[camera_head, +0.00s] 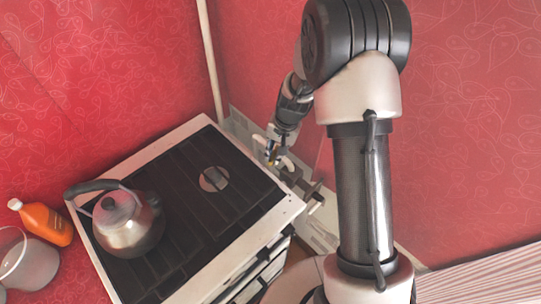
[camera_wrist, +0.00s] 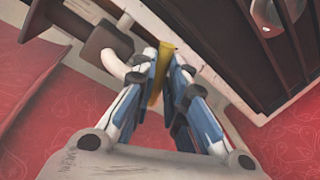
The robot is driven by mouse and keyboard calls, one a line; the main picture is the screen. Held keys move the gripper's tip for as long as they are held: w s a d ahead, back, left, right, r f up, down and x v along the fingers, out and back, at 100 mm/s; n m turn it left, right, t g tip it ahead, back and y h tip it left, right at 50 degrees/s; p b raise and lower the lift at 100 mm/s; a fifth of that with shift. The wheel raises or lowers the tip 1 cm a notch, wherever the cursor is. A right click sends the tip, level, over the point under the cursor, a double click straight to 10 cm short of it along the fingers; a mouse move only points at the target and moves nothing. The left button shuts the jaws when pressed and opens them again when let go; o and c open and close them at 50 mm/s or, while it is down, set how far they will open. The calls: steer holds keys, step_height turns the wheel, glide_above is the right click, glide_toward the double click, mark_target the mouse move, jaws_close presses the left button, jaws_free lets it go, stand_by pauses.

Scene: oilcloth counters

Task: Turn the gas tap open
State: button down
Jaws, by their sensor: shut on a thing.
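The gas tap's yellow handle (camera_wrist: 157,80) shows between the fingers of my gripper (camera_wrist: 165,65) in the wrist view. The gripper is shut on this handle, with a finger on either side of it. A pale bent pipe (camera_wrist: 118,66) and a brown fitting (camera_wrist: 104,42) lie just left of the fingertips. In the head view my gripper (camera_head: 271,157) is at the stove's right back corner, by the wall. The handle is small there and mostly hidden by the fingers.
The stove (camera_head: 150,141) has a dark top. A metal kettle (camera_head: 128,225) stands on its left part, clear of my arm. An orange bottle (camera_head: 45,221) and a glass jar (camera_head: 27,262) are at far left. Red patterned walls close in behind and right of the tap.

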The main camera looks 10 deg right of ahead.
steer(key=n, duration=0.1)
steer(key=d+n+b, duration=0.1)
steer(key=n, duration=0.1)
steer(key=d+n, duration=0.1)
steer(key=shift+s+d+n+g, duration=0.1)
steer(key=shift+s+n+g, duration=0.2)
steer(key=shift+g, duration=0.1)
steer(key=shift+w+d+n+g, duration=0.1)
steer(key=shift+d+n+g, duration=0.3)
steer(key=shift+n, duration=0.75)
steer(key=shift+w+d+n+g, duration=0.1)
steer(key=shift+d+n, duration=0.5)
steer(key=shift+n, duration=0.55)
steer(key=c, duration=1.6)
jaws_free()
steer(key=shift+r, duration=0.1)
step_height(320, 180, up, 10)
steer(key=shift+c, duration=0.2)
